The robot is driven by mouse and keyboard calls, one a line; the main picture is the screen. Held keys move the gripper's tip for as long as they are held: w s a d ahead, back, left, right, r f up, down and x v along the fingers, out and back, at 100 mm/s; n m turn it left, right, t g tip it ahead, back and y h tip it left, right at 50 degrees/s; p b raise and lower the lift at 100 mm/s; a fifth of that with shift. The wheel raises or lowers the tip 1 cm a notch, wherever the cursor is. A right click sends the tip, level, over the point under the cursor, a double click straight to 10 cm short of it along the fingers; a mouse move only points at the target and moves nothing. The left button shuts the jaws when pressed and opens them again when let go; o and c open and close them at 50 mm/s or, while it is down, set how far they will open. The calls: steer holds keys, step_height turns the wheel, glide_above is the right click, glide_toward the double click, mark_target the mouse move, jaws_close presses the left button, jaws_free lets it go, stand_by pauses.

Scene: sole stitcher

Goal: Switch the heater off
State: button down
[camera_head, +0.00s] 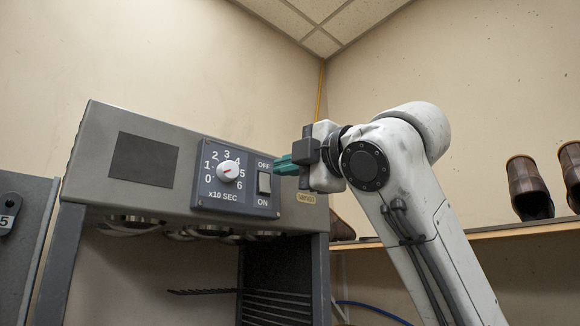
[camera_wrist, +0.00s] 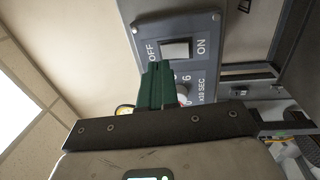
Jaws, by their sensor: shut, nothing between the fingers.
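The heater is a grey machine (camera_head: 160,204) with a dark blue control panel (camera_head: 205,196). The panel carries a white dial (camera_head: 228,171) and a rocker switch (camera_head: 264,183), marked OFF above and ON below. The switch also shows in the wrist view (camera_wrist: 176,49), with OFF at its left and ON at its right. I cannot tell which side is pressed in. My gripper (camera_head: 281,165) is shut and empty, its green fingers close beside the upper OFF end of the switch. In the wrist view the fingers (camera_wrist: 155,82) partly cover the dial. Contact cannot be told.
A wooden shelf (camera_head: 470,237) at right holds brown shoes (camera_head: 530,188). Dark wire racks (camera_head: 275,295) hang below the heater. Another grey cabinet (camera_head: 25,240) stands at the far left. The space in front of the panel's left part is clear.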

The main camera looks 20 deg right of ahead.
steer(key=r+b+v, duration=0.2)
steer(key=b+v, duration=0.1)
steer(key=v, duration=0.7)
steer(key=shift+s+r+b, duration=0.25)
steer(key=shift+s+b, duration=0.15)
